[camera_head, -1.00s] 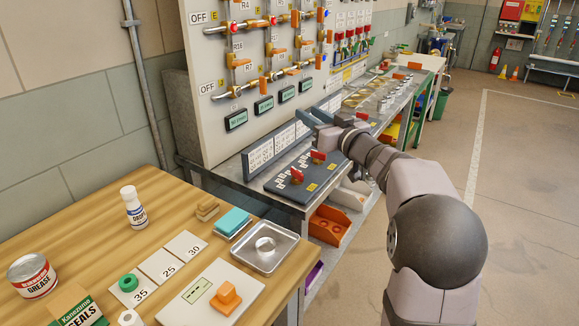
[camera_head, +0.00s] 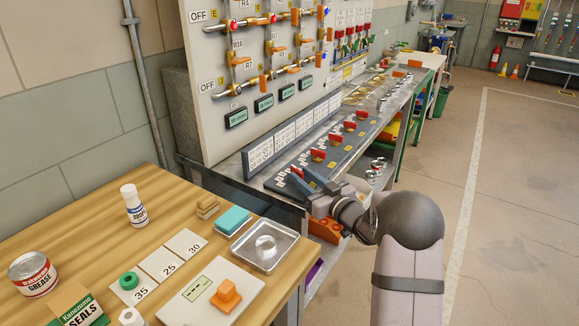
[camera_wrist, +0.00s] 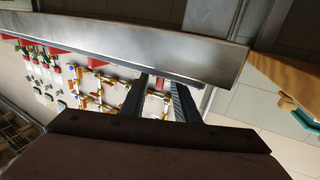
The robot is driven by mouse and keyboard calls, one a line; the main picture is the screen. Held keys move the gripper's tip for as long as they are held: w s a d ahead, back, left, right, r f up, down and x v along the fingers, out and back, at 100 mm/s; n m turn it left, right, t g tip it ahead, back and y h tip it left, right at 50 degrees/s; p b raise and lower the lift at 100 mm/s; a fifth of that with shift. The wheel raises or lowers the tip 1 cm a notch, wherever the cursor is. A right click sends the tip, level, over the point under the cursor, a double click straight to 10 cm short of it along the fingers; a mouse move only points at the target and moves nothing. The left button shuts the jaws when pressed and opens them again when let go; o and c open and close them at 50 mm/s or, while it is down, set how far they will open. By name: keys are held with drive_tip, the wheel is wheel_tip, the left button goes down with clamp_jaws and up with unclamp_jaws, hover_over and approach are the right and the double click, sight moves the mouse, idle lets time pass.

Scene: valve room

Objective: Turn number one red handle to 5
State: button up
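A dark sloped panel (camera_head: 272,184) on the metal bench carries a row of red handles. The second handle from the near end (camera_head: 318,155) stands clear. At the near end, a bit of red, seemingly the first handle (camera_head: 297,172), shows just behind my fingers; most of it is hidden, and so is its setting. My gripper (camera_head: 298,181) is in front of that near end, its fingers apart and nothing seen between them. Whether it touches the handle cannot be told.
White label plates (camera_head: 262,153) stand behind the sloped panel, below a tall valve board (camera_head: 214,135). Orange bins (camera_head: 325,228) sit under the bench edge by my wrist. A wooden table (camera_head: 90,225) with a metal tray (camera_head: 268,258) is at the left.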

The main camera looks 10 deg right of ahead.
sight(291, 167)
drive_tip(key=shift+w, duration=0.1)
drive_tip(key=shift+p+x, duration=0.45)
drive_tip(key=shift+x, duration=3.15)
clamp_jaws()
